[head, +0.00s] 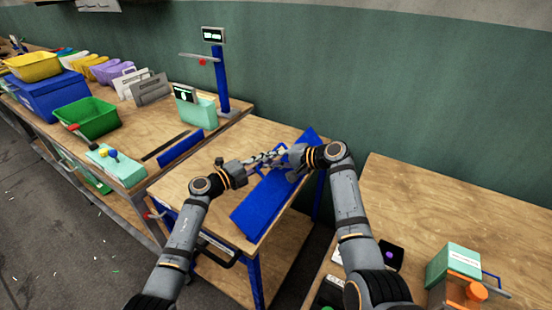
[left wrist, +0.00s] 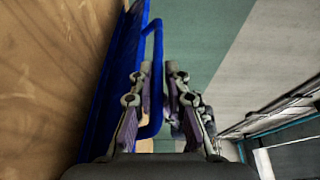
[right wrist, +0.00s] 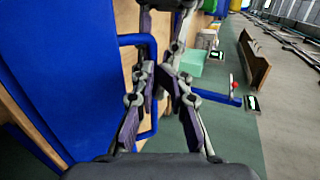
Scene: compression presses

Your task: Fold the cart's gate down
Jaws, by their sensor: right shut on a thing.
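The cart (head: 205,180) has a wooden top and blue legs. Its gate is a long blue panel (head: 259,207) along the right side of the top, and it looks tilted. The gate has a blue U-shaped handle (right wrist: 154,120), also seen in the left wrist view (left wrist: 156,110). My right gripper (head: 287,165) is shut on the handle; its fingers hide part of the bar. My left gripper (head: 280,154) is close beside it, with its fingers (left wrist: 158,72) apart on either side of the handle bar.
A long workbench on the left holds a green bin (head: 90,117), a blue box (head: 50,95) and a scale post (head: 222,85). A wooden table (head: 450,205) stands at right with a green-and-orange device (head: 455,265). The cart's top left of the gate is clear.

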